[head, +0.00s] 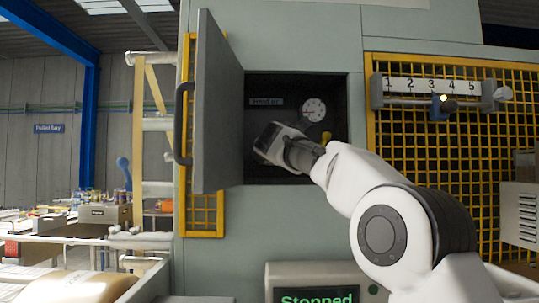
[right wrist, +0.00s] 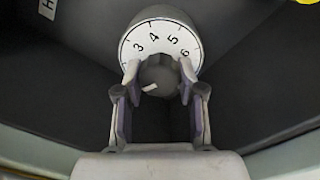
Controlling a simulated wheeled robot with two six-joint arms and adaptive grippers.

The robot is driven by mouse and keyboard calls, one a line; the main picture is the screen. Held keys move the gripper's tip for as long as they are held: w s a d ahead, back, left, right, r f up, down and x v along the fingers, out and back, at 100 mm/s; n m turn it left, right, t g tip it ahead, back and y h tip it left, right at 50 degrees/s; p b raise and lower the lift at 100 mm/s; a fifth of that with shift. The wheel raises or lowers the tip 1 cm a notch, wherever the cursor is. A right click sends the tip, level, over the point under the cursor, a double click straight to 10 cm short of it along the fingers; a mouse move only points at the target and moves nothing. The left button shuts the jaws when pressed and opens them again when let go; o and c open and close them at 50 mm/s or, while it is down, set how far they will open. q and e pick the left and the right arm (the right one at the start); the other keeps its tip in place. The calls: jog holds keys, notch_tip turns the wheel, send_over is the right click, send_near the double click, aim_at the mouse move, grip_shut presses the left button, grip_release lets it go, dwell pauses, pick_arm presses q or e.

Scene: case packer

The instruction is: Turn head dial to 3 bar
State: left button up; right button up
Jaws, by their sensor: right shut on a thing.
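The grey dial knob (right wrist: 158,70) sits in front of a white scale plate (right wrist: 160,38) on which 3, 4, 5 and 6 show. Its white pointer mark is at the lower left, below the 3; the number there is hidden. My right gripper (right wrist: 159,78) is shut on the knob, one finger on each side. My left gripper is not in view.
The grey cabinet door (head: 218,105) stands open to the left of my gripper. A label (head: 266,101) is on the cabinet's back wall. To the right are a yellow mesh guard (head: 415,150) and a numbered rail (head: 430,86). A screen (head: 317,298) below reads "Stopped".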

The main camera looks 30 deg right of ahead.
jog(key=m+b, duration=0.2)
jog(key=m, duration=0.4)
jog(key=shift+r+m+h, duration=0.15)
jog(key=shift+m+h, duration=0.15)
jog(key=shift+m, duration=0.1)
jog(key=m, duration=0.4)
jog(key=shift+b, duration=0.35)
jog(key=shift+m, duration=1.3)
jog(key=o, duration=1.1)
jog(key=shift+o, duration=0.2)
jog(key=v, duration=0.7)
jog(key=shift+s, duration=0.15)
jog(key=shift+a, duration=0.1)
